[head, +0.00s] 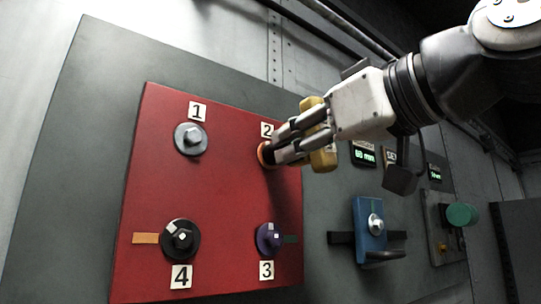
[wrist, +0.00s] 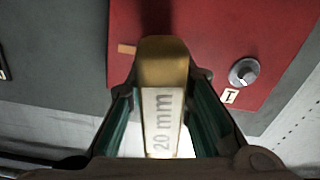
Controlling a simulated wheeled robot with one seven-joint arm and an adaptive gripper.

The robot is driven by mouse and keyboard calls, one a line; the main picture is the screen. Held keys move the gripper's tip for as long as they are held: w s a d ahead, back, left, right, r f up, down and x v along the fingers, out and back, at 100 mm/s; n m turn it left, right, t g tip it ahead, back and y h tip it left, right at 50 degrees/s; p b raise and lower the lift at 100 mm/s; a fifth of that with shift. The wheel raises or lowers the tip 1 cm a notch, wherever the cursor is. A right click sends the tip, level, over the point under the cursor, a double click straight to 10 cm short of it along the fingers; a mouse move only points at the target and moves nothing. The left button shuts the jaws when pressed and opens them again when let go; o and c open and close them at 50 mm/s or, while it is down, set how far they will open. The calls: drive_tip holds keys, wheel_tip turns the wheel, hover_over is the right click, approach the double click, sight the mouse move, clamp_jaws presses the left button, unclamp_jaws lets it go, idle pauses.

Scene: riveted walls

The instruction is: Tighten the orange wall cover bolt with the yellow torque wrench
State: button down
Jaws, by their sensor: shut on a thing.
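The red wall cover (head: 220,205) is fixed on a dark grey panel. The orange bolt (head: 262,153) at label 2 shows only an orange rim; the dark wrench end and my fingers hide the rest. My gripper (head: 288,143) is shut on the yellow torque wrench (head: 324,160), whose body shows above and below the fingers. The wrench's dark end is at the orange bolt; I cannot tell whether it is fully seated. In the wrist view, the wrench (wrist: 163,68) lies between my fingers and its label reads 20 mm.
Other bolts sit at label 1 (head: 190,139), label 3 (head: 269,238) and label 4 (head: 180,239). Right of the cover are a blue holder (head: 369,230), small displays (head: 363,154) and a green knob (head: 461,214). Room in front of the lower cover is clear.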

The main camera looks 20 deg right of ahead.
drive_tip(key=shift+m, duration=1.2)
drive_tip(key=shift+m, duration=0.8)
drive_tip(key=shift+n+b, duration=0.3)
drive_tip(key=shift+s, duration=0.25)
drive_tip(key=shift+s+d, duration=0.1)
drive_tip(key=shift+s, duration=0.25)
drive_tip(key=shift+s+d, duration=0.15)
drive_tip(key=shift+s, duration=0.5)
drive_tip(key=shift+s, duration=0.25)
